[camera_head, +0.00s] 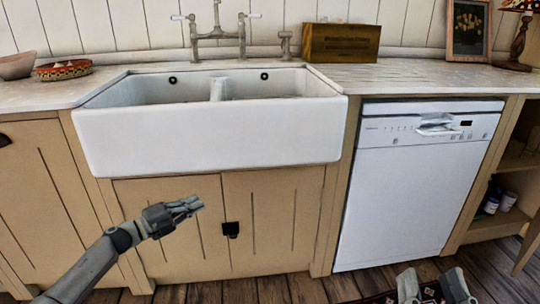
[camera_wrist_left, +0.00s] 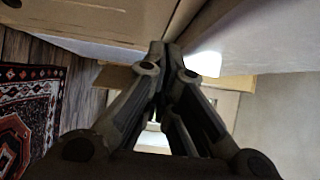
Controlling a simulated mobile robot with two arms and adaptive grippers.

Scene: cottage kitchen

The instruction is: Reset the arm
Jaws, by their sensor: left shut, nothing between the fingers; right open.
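My left gripper (camera_head: 187,205) reaches in from the lower left in the head view. It is in front of the cabinet doors below the sink, with its fingers pointing right. In the left wrist view its fingers (camera_wrist_left: 165,55) meet at the tips, with nothing between them. My right gripper (camera_head: 432,287) shows at the bottom right of the head view, low in front of the dishwasher. Its two fingers are apart and nothing shows between them. The rest of the right arm is out of the picture.
A white double sink (camera_head: 210,136) stands above beige cabinet doors (camera_head: 275,220). A white dishwasher (camera_head: 405,195) is to the right, with open shelves (camera_head: 515,160) beyond it. On the counter (camera_head: 410,77) are a wooden box (camera_head: 341,43) and a picture frame (camera_head: 468,28). A patterned rug (camera_wrist_left: 32,105) lies on the floor.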

